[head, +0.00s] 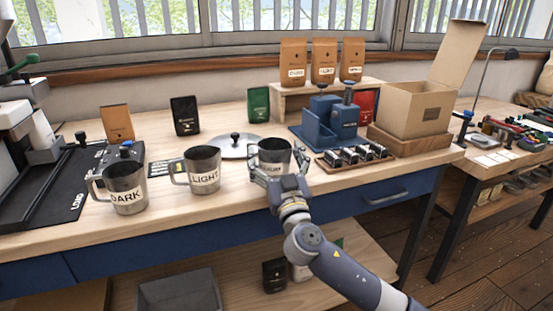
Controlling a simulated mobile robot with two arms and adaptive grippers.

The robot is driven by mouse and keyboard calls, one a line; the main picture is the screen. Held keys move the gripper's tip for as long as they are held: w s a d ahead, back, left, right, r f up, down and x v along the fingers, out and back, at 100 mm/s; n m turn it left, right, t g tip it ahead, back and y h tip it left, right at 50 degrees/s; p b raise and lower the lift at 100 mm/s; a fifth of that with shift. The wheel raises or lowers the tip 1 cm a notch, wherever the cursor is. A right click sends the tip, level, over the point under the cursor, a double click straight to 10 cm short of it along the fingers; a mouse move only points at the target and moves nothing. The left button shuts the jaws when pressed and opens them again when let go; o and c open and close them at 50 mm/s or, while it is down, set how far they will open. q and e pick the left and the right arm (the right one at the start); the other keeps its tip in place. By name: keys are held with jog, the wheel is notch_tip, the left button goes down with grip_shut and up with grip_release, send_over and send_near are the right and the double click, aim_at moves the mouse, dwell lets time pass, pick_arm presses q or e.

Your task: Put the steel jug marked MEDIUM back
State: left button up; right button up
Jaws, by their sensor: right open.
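The steel jug marked MEDIUM (271,153) stands upright on the wooden bench, in the middle of the head view. Its label is partly hidden by my right gripper. My right gripper (275,168) is at the front of this jug, open, with a finger at each side of it; I cannot tell whether the fingers touch the steel. The steel jug marked LIGHT (204,172) stands to its left, and the steel jug marked DARK (126,188) stands further left. My left gripper is out of view.
A round steel lid (241,150) lies just behind the jugs. A wooden rack of small dark items (354,156) and a blue device (325,125) stand close on the right. A black machine base (60,185) fills the left end. The bench front is mostly clear.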

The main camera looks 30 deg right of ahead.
jog(key=shift+r, duration=0.1)
jog(key=shift+s+a, duration=0.1)
jog(key=shift+s, duration=0.05)
jog(key=shift+s+a+f, duration=0.3)
jog(key=shift+s+f, duration=0.25)
jog(key=shift+s, duration=0.15)
jog(key=b+v, duration=0.2)
jog(key=v, duration=0.7)
jog(key=s+f+g+y, duration=0.1)
jog(key=s+f+g, duration=0.3)
jog(key=f, duration=0.8)
jog(key=s+f+g, duration=0.2)
jog(key=f+g, duration=0.3)
jog(key=f, duration=0.6)
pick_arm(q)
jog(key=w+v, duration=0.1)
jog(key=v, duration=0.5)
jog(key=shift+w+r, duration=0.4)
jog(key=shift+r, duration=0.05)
pick_arm(e)
jog(key=s+a+f+n+g+y, duration=0.5)
jog(key=s+a+f+g, duration=0.3)
jog(key=s+a+f, duration=0.6)
jog(key=s+f+y, duration=0.1)
jog(key=s+f, duration=0.2)
jog(key=f, duration=0.1)
jog(key=shift+g, duration=0.4)
